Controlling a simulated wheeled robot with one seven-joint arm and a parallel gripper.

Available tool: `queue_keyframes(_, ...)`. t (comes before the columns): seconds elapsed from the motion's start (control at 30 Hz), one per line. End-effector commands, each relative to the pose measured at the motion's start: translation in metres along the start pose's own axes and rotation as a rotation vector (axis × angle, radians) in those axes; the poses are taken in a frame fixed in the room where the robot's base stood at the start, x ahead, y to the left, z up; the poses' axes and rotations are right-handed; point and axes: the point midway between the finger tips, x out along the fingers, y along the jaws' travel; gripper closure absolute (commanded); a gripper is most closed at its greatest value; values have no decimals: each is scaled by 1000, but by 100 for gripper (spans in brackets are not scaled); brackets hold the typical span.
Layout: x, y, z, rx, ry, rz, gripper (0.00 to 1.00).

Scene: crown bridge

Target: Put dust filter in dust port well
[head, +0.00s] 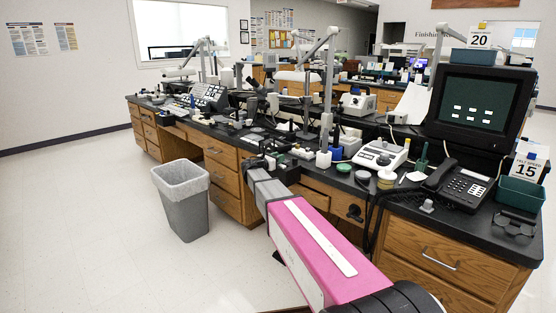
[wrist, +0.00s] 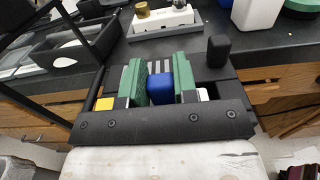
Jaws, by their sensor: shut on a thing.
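My gripper (wrist: 160,84) has two green finger pads and is shut on a small blue block (wrist: 159,88). The block sits between the pads, and I cannot tell for sure that it is the dust filter. In the head view my gripper (head: 262,164) is small and dark at the end of my pink and grey arm, by the front edge of the black worktop (head: 250,140). The blue block cannot be made out there. A black open-topped box (wrist: 75,48) with a grey inside is at the left in the wrist view. I cannot tell whether it is the dust port well.
A lined grey bin (head: 183,195) stands on the floor left of my arm. Floor at left is clear.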

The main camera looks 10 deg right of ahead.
Motion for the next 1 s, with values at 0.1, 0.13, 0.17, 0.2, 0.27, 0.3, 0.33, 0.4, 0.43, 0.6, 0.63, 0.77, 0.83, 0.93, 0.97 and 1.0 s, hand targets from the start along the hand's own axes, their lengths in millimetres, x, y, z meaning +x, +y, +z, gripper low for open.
queue_keyframes(0.1, 0, 0, -3, 1, -1, 0, 100)
queue_keyframes(0.13, 0, 0, -2, 1, -1, 0, 100)
queue_keyframes(0.17, 0, 0, -2, 1, -1, 0, 100)
queue_keyframes(0.2, 0, 0, -2, 1, -1, 0, 100)
queue_keyframes(0.27, 0, 0, -3, 1, -1, 0, 100)
queue_keyframes(0.3, 0, 0, -3, 0, -1, 0, 100)
queue_keyframes(0.33, 0, 0, -4, 0, -1, 0, 100)
queue_keyframes(0.4, 0, 0, -5, 1, 0, 0, 66)
queue_keyframes(0.43, 0, 0, -5, 1, 0, 0, 57)
queue_keyframes(0.6, 0, 0, -5, 0, 0, 0, 47)
queue_keyframes(0.63, 0, 0, -5, 1, 0, 0, 47)
queue_keyframes(0.77, 0, 0, -4, 1, -1, 0, 47)
queue_keyframes(0.83, 0, 0, -1, 1, -1, 0, 47)
queue_keyframes(0.93, -12, -1, -2, 0, -1, 1, 47)
queue_keyframes(0.97, -17, -1, -2, 0, -1, 0, 47)
queue_keyframes(1.0, -24, -1, -2, 0, -1, 1, 47)
